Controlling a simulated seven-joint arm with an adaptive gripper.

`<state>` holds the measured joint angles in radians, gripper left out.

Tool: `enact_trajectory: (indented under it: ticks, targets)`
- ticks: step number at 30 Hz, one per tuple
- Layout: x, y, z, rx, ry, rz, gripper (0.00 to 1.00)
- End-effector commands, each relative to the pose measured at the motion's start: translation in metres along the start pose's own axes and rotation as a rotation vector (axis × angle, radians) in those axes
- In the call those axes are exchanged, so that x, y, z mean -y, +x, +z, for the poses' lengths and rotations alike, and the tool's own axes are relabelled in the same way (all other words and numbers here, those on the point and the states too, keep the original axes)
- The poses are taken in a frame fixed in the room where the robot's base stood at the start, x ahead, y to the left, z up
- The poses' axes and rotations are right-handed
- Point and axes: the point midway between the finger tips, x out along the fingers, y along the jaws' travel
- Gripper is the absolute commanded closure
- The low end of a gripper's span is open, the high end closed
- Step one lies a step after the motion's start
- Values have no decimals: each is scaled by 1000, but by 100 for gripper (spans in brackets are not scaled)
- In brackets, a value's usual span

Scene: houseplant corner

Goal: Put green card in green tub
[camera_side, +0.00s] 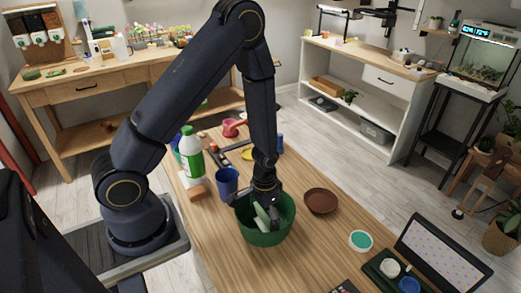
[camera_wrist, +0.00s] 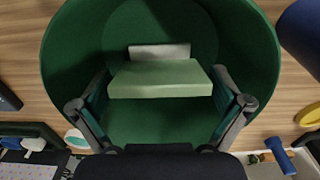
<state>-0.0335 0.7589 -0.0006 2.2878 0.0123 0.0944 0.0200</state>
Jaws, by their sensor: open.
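The green tub (camera_side: 265,232) stands on the wooden table, and its dark green wall (camera_wrist: 70,50) fills much of the wrist view. My gripper (camera_side: 266,208) reaches down into the tub. In the wrist view its two fingers (camera_wrist: 162,78) are spread, one to each side of the pale green card (camera_wrist: 160,80), with a gap at both sides. The card lies inside the tub outline; I cannot tell whether it rests on the bottom. A whitish strip (camera_wrist: 160,50) shows just behind the card. In the side view the card (camera_side: 261,215) is partly hidden by the fingers.
A blue cup (camera_side: 227,182) stands close behind the tub at left. A brown saucer (camera_side: 321,201) lies to its right. A white and green bottle (camera_side: 191,155) and an orange-brown block (camera_side: 198,193) are at left. A teal-topped round thing (camera_side: 360,241) lies at front right.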

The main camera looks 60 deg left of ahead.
Motion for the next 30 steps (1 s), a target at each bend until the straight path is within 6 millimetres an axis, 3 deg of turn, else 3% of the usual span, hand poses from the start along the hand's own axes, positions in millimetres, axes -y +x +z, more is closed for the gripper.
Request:
enact_trajectory:
  ticks: [12, 20, 23, 26, 30]
  targets:
    - [0, -89, -1, -6, 0, 0, 0]
    - [0, -121, -1, -20, 0, -1, 0]
    - [-1, -153, -2, -73, 0, -3, 0]
    - [-3, -200, 5, -157, 1, -5, 0]
    - [-6, -264, 31, -287, 1, -6, 0]
